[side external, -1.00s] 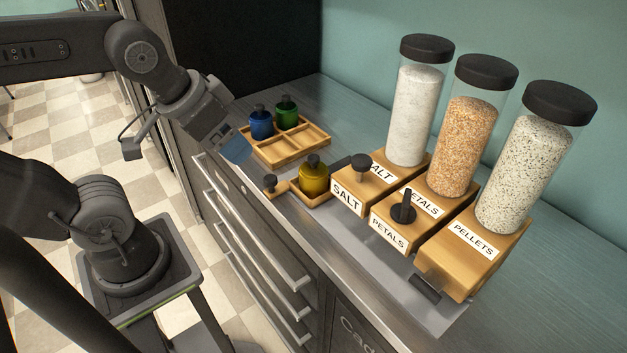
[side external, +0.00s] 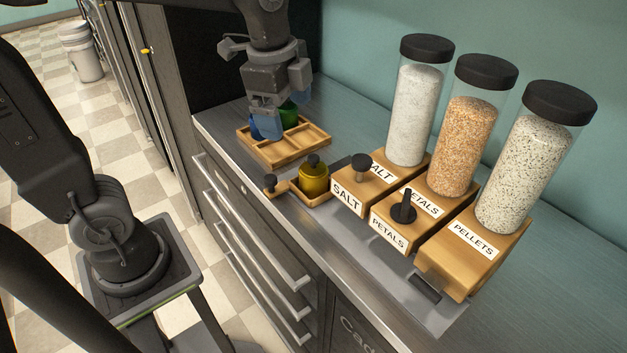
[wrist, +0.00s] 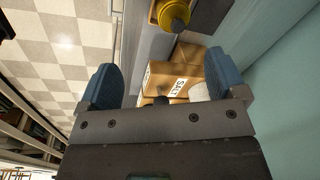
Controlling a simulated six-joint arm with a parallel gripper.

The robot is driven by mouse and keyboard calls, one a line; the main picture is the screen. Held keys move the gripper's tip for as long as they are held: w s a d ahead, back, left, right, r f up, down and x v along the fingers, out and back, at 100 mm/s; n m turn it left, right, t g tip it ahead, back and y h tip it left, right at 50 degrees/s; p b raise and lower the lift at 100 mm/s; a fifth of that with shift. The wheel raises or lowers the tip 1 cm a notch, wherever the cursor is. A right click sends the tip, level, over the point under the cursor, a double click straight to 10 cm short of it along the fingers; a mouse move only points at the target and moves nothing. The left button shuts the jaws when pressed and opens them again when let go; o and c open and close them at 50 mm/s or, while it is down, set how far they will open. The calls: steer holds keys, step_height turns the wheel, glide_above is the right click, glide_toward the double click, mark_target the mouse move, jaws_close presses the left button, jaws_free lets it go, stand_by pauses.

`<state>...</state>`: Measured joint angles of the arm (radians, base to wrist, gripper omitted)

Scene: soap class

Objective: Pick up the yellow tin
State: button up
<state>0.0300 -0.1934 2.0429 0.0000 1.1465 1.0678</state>
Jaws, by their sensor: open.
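The yellow tin (side external: 313,180) stands upright in a small wooden holder (side external: 302,198) on the counter. It has a dark knob on top. In the wrist view the yellow tin (wrist: 173,14) shows at the top edge, partly cut off, beyond my fingers. My gripper (side external: 268,128) hangs over the wooden tray in the side view, behind and to the left of the tin, and is apart from it. In the wrist view my gripper (wrist: 160,88) has its two blue fingers spread wide with nothing held between them.
A compartmented wooden tray (side external: 288,152) holds a blue tin (side external: 255,128) and a green tin (side external: 289,112), both partly hidden by my gripper. Right of the yellow tin stand wooden dispensers with tall jars of salt (side external: 416,115), petals (side external: 463,140) and pellets (side external: 522,170). The counter drops off at the front.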

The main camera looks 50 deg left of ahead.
mark_target(311, 157)
steer(key=w+m, duration=0.1)
steer(key=w+f+m+g, duration=0.1)
steer(key=w+m, duration=0.2)
steer(key=m, duration=0.1)
steer(key=shift+w+d+f+g, duration=0.3)
steer(key=shift+f, duration=0.1)
step_height(311, 157, down, 8)
steer(key=shift+f, duration=0.15)
steer(key=shift+w+f, duration=0.2)
steer(key=shift+f, duration=2.45)
steer(key=shift+c, duration=0.2)
steer(key=c, duration=1.1)
